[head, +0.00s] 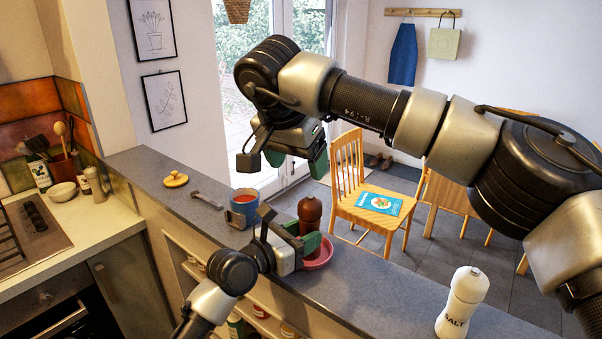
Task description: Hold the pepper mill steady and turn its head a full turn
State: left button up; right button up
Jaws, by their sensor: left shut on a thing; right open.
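The pepper mill (310,212) is dark brown with a rounded head, standing upright on the grey counter (385,290). My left gripper (303,238) is shut on its body from the near left side, hiding part of the lower body. My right gripper (298,160) is open and empty, fingers pointing down, above the mill's head and apart from it.
A blue mug (240,211) with red contents stands just left of the mill. A red bowl (322,256) sits close by at right, partly hidden. A white salt mill (462,300) stands further right. A grey utensil (209,201) lies at left. Counter between bowl and salt mill is clear.

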dwell(0.4)
jog(key=m+g+y, duration=0.2)
jog(key=m+y, duration=0.4)
jog(key=m, duration=1.2)
send_near(313, 198)
jog(key=x, duration=1.1)
jog(key=shift+w+a+f, duration=0.1)
jog(key=shift+a+f, duration=0.05)
jog(key=shift+f, duration=0.1)
